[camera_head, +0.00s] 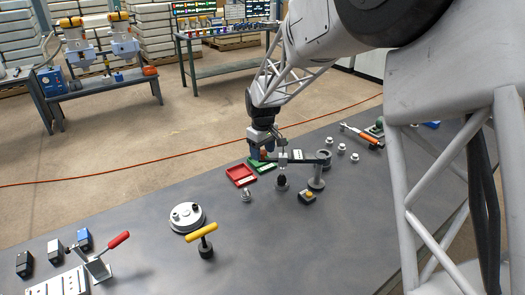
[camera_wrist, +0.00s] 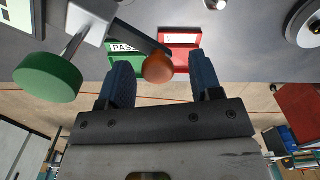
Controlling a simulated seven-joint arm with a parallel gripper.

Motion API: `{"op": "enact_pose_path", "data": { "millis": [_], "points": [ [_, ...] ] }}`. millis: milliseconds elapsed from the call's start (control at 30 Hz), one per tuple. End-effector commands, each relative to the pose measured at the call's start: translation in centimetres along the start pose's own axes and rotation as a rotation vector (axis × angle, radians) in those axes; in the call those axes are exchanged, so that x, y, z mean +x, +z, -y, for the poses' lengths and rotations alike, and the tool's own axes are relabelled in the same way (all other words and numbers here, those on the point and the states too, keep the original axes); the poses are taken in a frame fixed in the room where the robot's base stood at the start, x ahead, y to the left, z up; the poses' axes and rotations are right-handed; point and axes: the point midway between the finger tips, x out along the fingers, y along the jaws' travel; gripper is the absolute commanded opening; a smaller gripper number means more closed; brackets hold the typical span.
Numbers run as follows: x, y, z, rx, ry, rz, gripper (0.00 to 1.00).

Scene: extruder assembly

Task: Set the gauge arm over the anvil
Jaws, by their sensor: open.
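The gauge stand has a grey post (camera_head: 317,172) with a dark gauge arm (camera_head: 308,157) reaching left from it. A pale block (camera_head: 283,160) sits on the arm, and in the head view it appears above the small dark anvil (camera_head: 282,182). Exact alignment cannot be told. In the wrist view the arm ends in an orange ball knob (camera_wrist: 158,68); the pale block (camera_wrist: 90,22) carries a rod with a green round end (camera_wrist: 48,78). My gripper (camera_wrist: 164,82) is open, its blue fingers on either side of the knob, with gaps visible. The anvil is not clear in the wrist view.
A red tray (camera_head: 240,170) and a green PASS tray (camera_wrist: 133,70) lie close behind the arm's end. A round pale plate (camera_head: 186,217) and a yellow T-handle (camera_head: 203,235) stand front left.

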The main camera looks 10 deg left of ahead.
Motion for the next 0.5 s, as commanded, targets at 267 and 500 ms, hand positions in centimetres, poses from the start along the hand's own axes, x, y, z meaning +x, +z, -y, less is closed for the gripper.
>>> {"op": "enact_pose_path", "data": {
  "millis": [267,500],
  "points": [
    [-1.7,0.0,0.0,0.0,0.001,-0.002,0.59],
    [-4.8,0.0,0.0,0.0,0.001,-0.002,0.59]
  ]
}}
